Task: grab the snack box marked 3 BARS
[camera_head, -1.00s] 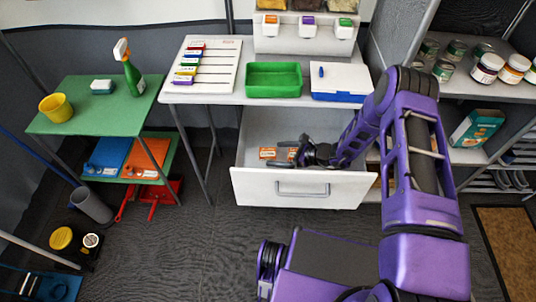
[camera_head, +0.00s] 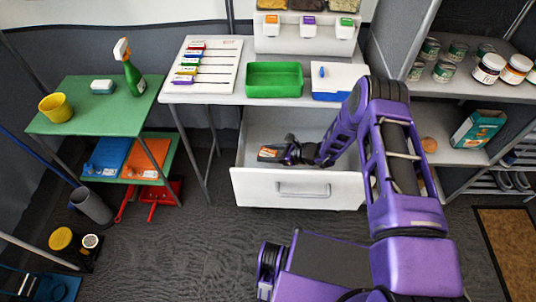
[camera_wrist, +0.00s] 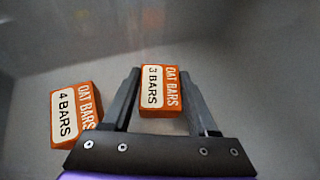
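The snack box marked 3 BARS (camera_wrist: 160,92) is orange with a white label and lies in the open white drawer. In the wrist view it is between the two fingers of my gripper (camera_wrist: 160,74), near their tips. The fingers are open, one on each side, with narrow gaps to the box. A similar orange box marked 4 BARS (camera_wrist: 72,115) lies just left of the left finger, slightly tilted. In the head view my gripper (camera_head: 279,153) is low inside the drawer, beside an orange box (camera_head: 268,152); my gripper hides the rest there.
The drawer front (camera_head: 290,188) stands between my base and the boxes. The countertop above holds a green tray (camera_head: 274,92) and a white-and-blue box (camera_head: 339,95). The drawer floor around the boxes looks bare.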

